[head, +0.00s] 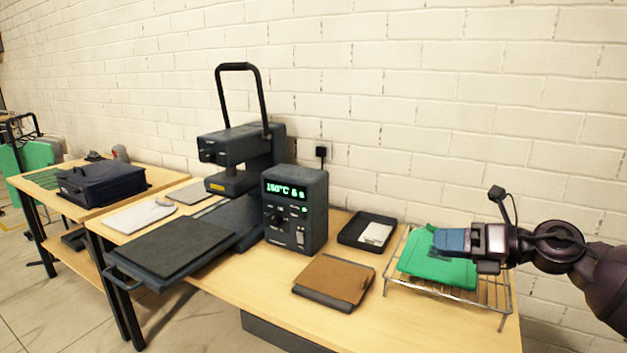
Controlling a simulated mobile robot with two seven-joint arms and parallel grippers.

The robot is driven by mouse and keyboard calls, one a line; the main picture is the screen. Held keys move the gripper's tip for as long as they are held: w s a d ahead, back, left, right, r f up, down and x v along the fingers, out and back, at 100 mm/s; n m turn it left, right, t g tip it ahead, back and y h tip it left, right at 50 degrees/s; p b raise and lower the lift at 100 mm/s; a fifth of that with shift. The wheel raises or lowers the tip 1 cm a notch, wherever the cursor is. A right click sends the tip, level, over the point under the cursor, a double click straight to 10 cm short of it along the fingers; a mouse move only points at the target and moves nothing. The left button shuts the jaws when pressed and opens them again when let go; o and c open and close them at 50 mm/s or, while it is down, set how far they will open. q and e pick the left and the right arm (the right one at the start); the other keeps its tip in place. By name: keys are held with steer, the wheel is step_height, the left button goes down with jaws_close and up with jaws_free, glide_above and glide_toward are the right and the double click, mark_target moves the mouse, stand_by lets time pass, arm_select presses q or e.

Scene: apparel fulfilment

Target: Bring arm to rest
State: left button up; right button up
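My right gripper (451,242) reaches in from the right edge. Its blue-grey fingertips are over a green folded cloth (437,270) on a wire rack (497,303) at the table's right end. I cannot tell whether the fingertips touch or grip the cloth, or whether they are apart. My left arm and gripper are not in view.
A heat press (241,160) with a raised handle and a control box (296,209) stands mid-table. A brown pad (334,281) and a black tray (353,232) lie left of the rack. A second table at left holds a dark blue bag (101,182).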

steer(key=s+d+f+m+t+h, duration=0.1)
steer(key=s+f+m+t+h, duration=0.2)
steer(key=f+m, duration=0.55)
steer(key=s+d+f+m+t+h, duration=0.15)
steer(key=f+m+t+h, duration=0.35)
steer(key=m, duration=0.7)
steer(key=s+f+m+t+h, duration=0.1)
steer(key=s+f+m+h, duration=0.15)
steer(key=f+m, duration=0.65)
steer(key=s+f+m+g+h, duration=0.1)
steer(key=s+f+m+g, duration=0.1)
steer(key=s+f+m, duration=0.3)
steer(key=s+f+m+g+h, duration=0.2)
steer(key=s+f, duration=0.9)
steer(key=s, duration=0.7)
steer(key=m+g, duration=0.1)
steer(key=m, duration=0.1)
steer(key=shift+s+d+m, duration=0.3)
steer(key=shift+m, duration=0.05)
